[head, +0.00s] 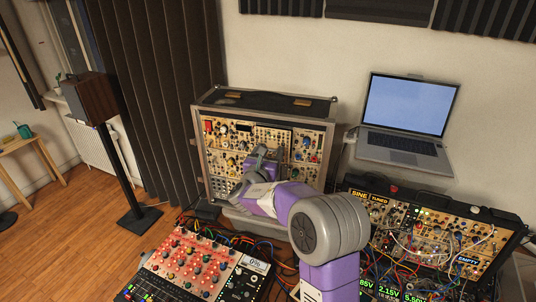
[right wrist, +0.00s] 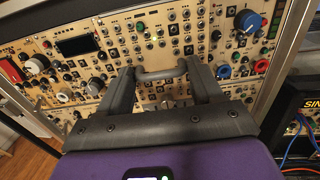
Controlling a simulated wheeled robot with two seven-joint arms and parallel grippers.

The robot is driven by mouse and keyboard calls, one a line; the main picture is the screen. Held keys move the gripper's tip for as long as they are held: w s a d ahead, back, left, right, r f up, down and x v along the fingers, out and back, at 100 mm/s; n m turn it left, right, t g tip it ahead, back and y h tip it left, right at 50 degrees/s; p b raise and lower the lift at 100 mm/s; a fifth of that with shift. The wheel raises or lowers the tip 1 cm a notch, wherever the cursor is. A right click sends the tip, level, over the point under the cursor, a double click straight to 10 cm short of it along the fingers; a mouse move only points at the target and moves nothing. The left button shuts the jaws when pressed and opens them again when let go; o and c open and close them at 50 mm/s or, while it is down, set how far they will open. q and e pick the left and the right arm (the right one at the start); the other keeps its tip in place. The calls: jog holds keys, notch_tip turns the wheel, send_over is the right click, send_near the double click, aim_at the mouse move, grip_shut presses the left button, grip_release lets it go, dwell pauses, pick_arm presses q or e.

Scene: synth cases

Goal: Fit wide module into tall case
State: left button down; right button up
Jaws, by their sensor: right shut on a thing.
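The tall case (head: 327,118) stands upright at the back, its open front filled with beige panels of knobs and jacks. My right gripper (head: 262,153) is in front of its middle. In the right wrist view, my right gripper (right wrist: 161,71) is shut on a grey bar handle (right wrist: 160,75) on a beige panel, which looks like the wide module (right wrist: 155,45). The module's face is close to the panels around it. Its edges are partly hidden by the fingers, and I cannot tell whether it sits flush. My left gripper is not in view.
A red-lit mixer (head: 190,262) lies in front at the left. A patched synth case (head: 440,235) with tangled cables stands at the right, below an open laptop (head: 405,120). A speaker on a stand (head: 128,165) is at the left.

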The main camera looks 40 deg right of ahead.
jog(key=shift+x, duration=1.05)
jog(key=o, duration=1.6)
jog(key=v, duration=0.7)
jog(key=shift+a+b, duration=0.25)
jog(key=shift+b, duration=0.15)
jog(key=shift+s, duration=0.15)
